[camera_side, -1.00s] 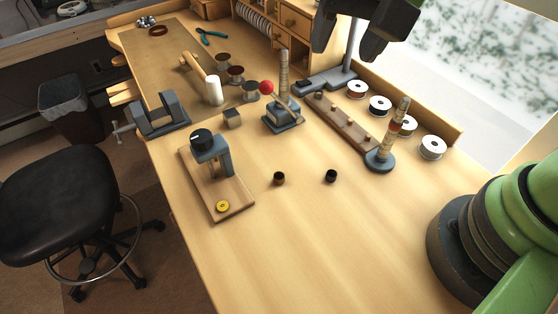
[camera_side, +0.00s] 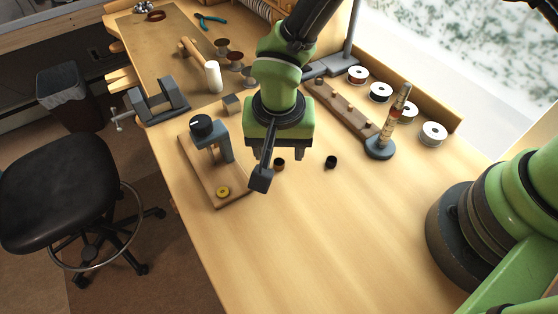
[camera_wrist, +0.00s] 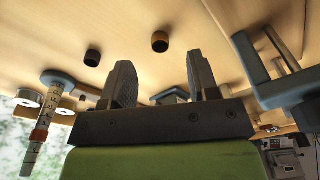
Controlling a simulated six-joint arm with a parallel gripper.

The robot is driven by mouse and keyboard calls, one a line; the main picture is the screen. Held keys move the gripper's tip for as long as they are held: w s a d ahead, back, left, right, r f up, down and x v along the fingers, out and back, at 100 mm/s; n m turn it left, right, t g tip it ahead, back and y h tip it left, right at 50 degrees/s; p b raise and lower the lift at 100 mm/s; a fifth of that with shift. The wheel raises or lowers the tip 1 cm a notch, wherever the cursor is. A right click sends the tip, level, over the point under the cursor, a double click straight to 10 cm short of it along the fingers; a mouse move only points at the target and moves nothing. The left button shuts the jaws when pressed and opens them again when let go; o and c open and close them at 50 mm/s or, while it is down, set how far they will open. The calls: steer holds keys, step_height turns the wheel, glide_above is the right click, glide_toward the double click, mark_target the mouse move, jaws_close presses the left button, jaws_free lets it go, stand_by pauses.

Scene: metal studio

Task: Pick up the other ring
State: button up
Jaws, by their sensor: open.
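Two small dark ring-like pieces stand on the bare table: a brown-toned one (camera_side: 279,164) and a black one (camera_side: 331,162). In the wrist view the brown one (camera_wrist: 160,41) lies beyond the gap between my fingers, and the black one (camera_wrist: 92,57) lies left of them. A yellow ring-like disc (camera_side: 223,192) lies on the wooden base of a small press (camera_side: 203,126). My gripper (camera_side: 285,155) points down, open and empty, above and beside the brown piece. Its fingers (camera_wrist: 162,82) are apart in the wrist view.
A banded ring stick (camera_side: 394,115) stands upright on a round foot at right. Behind it are a pegged wooden rail (camera_side: 340,108) and several spools (camera_side: 380,92). A vise (camera_side: 158,103) sits on the left edge. The front table is clear.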

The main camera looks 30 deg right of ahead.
mark_target(279, 158)
steer(key=f, duration=0.4)
steer(key=shift+w+d+f, duration=0.1)
steer(key=shift+w+d, duration=0.05)
steer(key=shift+w, duration=0.1)
steer(key=c, duration=1)
